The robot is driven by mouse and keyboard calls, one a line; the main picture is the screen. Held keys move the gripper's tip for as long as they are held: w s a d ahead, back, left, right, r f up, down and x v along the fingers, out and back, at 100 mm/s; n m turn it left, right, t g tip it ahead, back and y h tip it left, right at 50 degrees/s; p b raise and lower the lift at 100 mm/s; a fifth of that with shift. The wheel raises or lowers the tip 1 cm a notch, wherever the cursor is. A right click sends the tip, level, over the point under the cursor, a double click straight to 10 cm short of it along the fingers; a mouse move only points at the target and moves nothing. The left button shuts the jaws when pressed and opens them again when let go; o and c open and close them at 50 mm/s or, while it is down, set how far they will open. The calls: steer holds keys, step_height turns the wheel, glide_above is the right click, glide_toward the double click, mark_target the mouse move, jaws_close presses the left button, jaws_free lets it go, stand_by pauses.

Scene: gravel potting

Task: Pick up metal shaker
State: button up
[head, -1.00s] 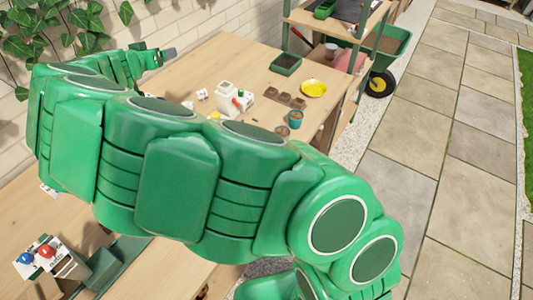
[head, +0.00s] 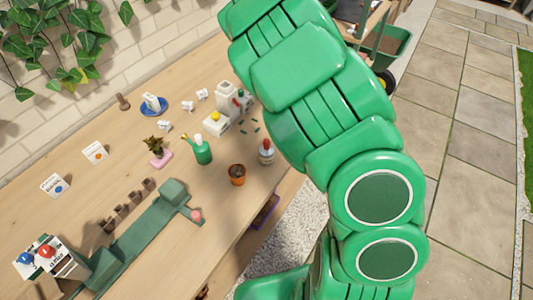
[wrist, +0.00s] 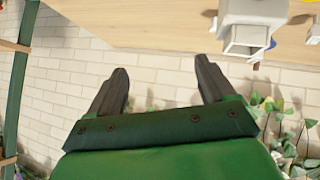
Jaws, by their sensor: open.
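I cannot pick out a metal shaker with certainty. A small pale bottle-like container with some red on it (head: 266,153) stands upright near the table's front edge in the head view; it is too small to tell whether it is metal. My gripper (wrist: 160,88) shows in the wrist view with its two dark fingers wide apart and nothing between them. It is out of sight in the head view, where my green arm covers the right part of the table. In the wrist view, part of a white boxy object (wrist: 247,38) shows at the upper right, apart from the fingers.
The wooden table (head: 105,125) holds a brown pot (head: 237,175), a green spray bottle (head: 202,150), a plant in a pink pot (head: 158,152), a blue dish (head: 154,107) and a white device (head: 228,98). A green bench-like piece (head: 150,222) lies nearer. A brick wall stands behind.

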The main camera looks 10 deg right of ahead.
steer(key=s+d+f+n+g+y, duration=0.2)
steer(key=s+d+y, duration=0.1)
steer(key=s+d, duration=0.3)
steer(key=s+d+r+n+g+y, duration=0.15)
steer(key=s+r+y, duration=0.35)
steer(key=s, duration=0.6)
steer(key=s+d+r+n+y, duration=0.15)
steer(key=s+r+y, duration=0.35)
steer(key=s, duration=0.7)
glide_toward(267, 152)
steer(key=shift+w+a+f, duration=0.95)
steer(key=shift+w+f, duration=0.15)
steer(key=shift+x, duration=3.9)
steer(key=shift+c, duration=0.3)
steer(key=c, duration=1)
steer(key=shift+r, duration=0.15)
